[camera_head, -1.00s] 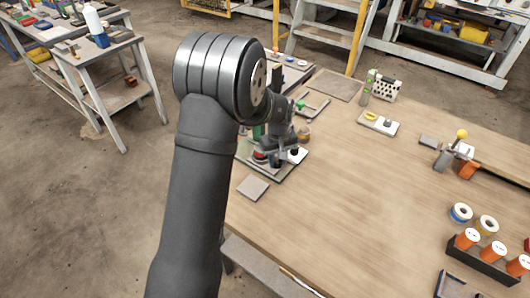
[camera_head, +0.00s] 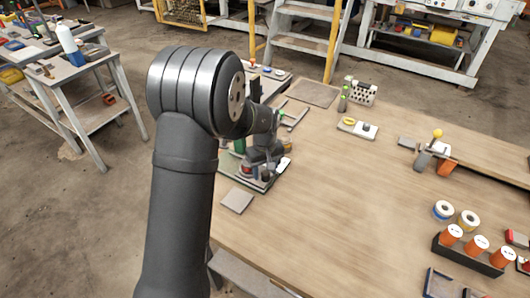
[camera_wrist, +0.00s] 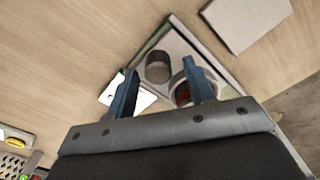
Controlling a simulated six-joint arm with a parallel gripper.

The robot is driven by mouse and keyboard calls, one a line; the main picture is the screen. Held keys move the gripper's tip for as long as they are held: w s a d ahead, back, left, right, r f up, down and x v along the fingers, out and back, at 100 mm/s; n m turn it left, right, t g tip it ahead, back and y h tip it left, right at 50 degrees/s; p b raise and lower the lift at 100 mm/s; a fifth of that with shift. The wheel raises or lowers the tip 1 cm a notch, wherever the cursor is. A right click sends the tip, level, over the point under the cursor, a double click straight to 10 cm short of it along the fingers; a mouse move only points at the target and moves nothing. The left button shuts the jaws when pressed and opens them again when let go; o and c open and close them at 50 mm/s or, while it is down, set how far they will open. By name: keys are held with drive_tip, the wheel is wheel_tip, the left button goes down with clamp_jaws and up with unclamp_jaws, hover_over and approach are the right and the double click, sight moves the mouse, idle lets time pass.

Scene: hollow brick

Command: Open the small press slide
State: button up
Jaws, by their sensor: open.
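In the wrist view my gripper (camera_wrist: 160,68) is open, with its two blue-grey fingers apart. Between and beyond the fingertips, a short dark cylinder (camera_wrist: 158,66) stands on a grey plate (camera_wrist: 178,44) with raised edges. A round part with red in it (camera_wrist: 183,94) is partly hidden behind the right finger. A white piece (camera_wrist: 112,88) lies behind the left finger. In the head view my gripper (camera_head: 262,165) is over this assembly, whose base plate (camera_head: 230,168) shows at the table's left edge. I cannot tell which part is the press slide.
A flat grey square (camera_head: 237,200) lies just in front of the base plate. A fixture with a yellow ball knob (camera_head: 437,133) stands to the right. Orange cylinders sit in a black rack (camera_head: 467,257) at front right. The middle of the table (camera_head: 330,190) is clear.

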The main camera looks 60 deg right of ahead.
wheel_tip(320, 180, up, 16)
drive_tip(key=shift+r, duration=0.25)
drive_tip(key=shift+f, duration=0.15)
idle(0.5)
wheel_tip(320, 180, down, 17)
drive_tip(key=shift+f, duration=0.1)
idle(0.5)
wheel_tip(320, 180, up, 18)
drive_tip(key=shift+f, duration=0.25)
idle(0.5)
drive_tip(key=shift+f, duration=8.75)
drive_tip(key=shift+w, duration=0.35)
